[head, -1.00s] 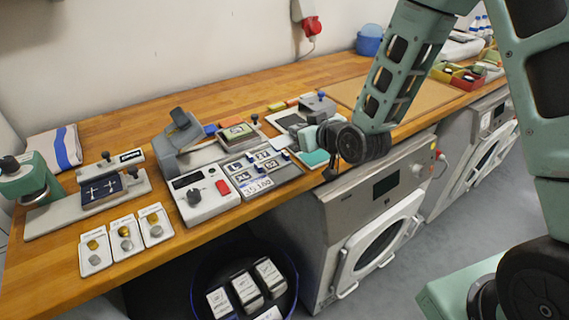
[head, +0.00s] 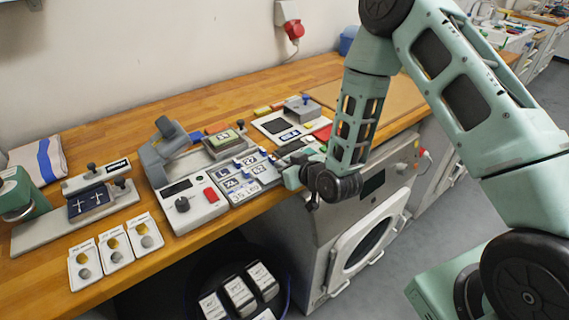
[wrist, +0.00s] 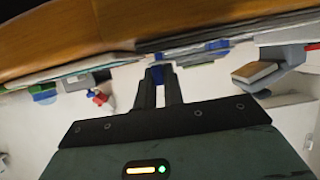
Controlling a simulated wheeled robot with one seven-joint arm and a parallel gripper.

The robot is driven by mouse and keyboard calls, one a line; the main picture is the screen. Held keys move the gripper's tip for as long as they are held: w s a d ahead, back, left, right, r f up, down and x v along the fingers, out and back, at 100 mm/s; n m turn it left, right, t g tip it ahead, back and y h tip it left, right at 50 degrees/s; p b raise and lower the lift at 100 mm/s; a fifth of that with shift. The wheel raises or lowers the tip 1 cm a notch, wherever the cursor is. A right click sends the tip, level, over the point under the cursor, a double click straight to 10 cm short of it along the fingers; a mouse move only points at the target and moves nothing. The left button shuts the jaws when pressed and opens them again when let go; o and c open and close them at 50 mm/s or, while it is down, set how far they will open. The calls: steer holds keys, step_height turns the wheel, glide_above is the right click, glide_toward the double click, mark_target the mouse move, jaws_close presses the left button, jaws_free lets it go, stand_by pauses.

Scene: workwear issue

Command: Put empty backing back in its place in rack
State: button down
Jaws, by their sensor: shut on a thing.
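The grey rack (head: 245,184) lies on the wooden bench, with rows of pale number and letter plates such as L, XL, 27 and 62. My gripper (head: 287,171) is low at the rack's right edge, near the bench's front edge. In the wrist view its two dark fingers (wrist: 160,84) are shut on a small blue piece (wrist: 157,74), which seems to be a tab of the backing. The rest of the backing cannot be made out. In the head view my wrist hides part of the bench just right of the rack.
A grey press (head: 172,150) and a control box with a red button (head: 192,205) stand left of the rack. A light tray with a dark pad (head: 277,126) lies behind my gripper. A blue bin with white boxes (head: 238,290) is below the bench edge.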

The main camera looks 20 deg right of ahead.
steer(key=shift+f+b, duration=0.4)
steer(key=shift+b, duration=0.05)
steer(key=shift+f+b, duration=0.25)
steer(key=shift+b, duration=0.05)
steer(key=c, duration=1.5)
jaws_free()
steer(key=shift+r, duration=0.1)
